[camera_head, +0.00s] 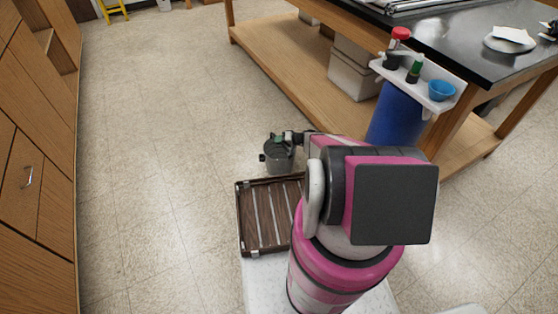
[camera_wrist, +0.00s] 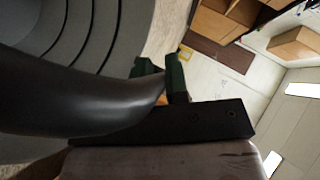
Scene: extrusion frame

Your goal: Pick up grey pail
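The grey pail (camera_head: 280,160) stands out past the far edge of my slatted tray in the head view, with dark fittings on its side. Its grey ribbed wall (camera_wrist: 75,35) fills the upper left of the wrist view, with a thick black curved part, seemingly its handle (camera_wrist: 75,100), in front. My gripper (camera_head: 278,138) is at the pail's top. In the wrist view my gripper's green fingertips (camera_wrist: 163,75) are close together, with the end of the black part between them. The grip looks shut on it. The pail's underside is hidden, so I cannot tell whether it touches the floor.
A wooden workbench (camera_head: 270,75) with a lower shelf stands at the right. A white side holder (camera_head: 440,100) carries bottles and a blue bowl (camera_head: 442,90). Wooden cabinets (camera_head: 35,180) line the left. The tiled floor (camera_head: 160,130) between is clear.

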